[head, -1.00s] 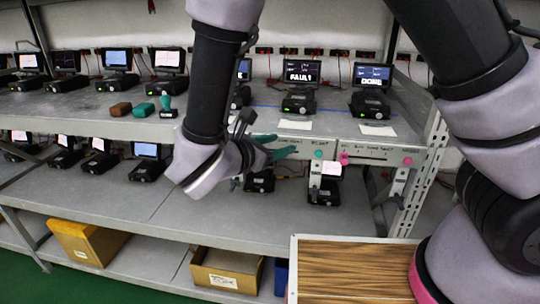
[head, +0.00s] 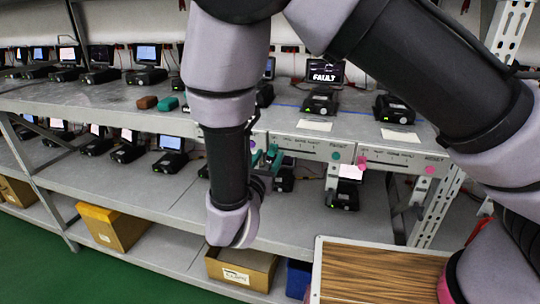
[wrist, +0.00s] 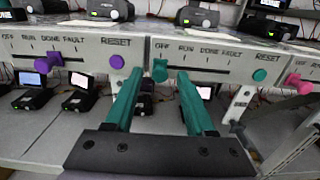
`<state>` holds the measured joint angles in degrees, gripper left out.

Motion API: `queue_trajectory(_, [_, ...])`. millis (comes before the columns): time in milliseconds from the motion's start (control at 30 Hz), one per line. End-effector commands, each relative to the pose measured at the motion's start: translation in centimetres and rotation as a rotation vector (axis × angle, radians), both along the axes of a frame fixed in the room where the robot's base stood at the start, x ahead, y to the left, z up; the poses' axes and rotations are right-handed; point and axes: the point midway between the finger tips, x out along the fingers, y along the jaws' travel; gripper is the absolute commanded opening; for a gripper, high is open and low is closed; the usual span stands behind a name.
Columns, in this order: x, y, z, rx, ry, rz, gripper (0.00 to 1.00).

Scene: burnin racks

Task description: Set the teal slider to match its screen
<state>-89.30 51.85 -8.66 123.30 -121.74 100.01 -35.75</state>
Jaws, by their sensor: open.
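The teal slider knob (wrist: 159,70) sits at the left end of its slot, at the OFF mark, on a grey panel (wrist: 210,62) marked OFF, RUN, DONE, FAULT and RESET. My gripper (wrist: 160,75) is open, its two teal fingers pointing at the panel. The knob shows between the fingertips in the wrist view; I cannot tell whether they touch it. In the head view my gripper (head: 265,156) is at the shelf edge, partly behind my arm. The screen (head: 325,73) above the teal panel reads FAULT.
A teal round button (wrist: 259,74) is under RESET. To the left are a purple slider (wrist: 54,57) and purple button (wrist: 117,61); to the right is a pink slider (wrist: 292,79). Below stand a cardboard box (head: 240,268) and a wood-topped surface (head: 380,275).

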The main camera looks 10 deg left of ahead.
Motion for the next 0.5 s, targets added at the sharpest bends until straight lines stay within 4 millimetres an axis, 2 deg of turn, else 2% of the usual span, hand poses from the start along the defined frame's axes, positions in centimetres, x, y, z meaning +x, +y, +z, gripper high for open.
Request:
queue_trajectory(167, [1.4,-0.1,0.0,0.0,0.0,-0.001,0.55])
queue_trajectory(467, [1.6,-0.1,0.0,0.0,0.001,0.001,0.55])
queue_trajectory(500, [1.6,-0.1,0.0,0.0,0.001,0.001,0.4])
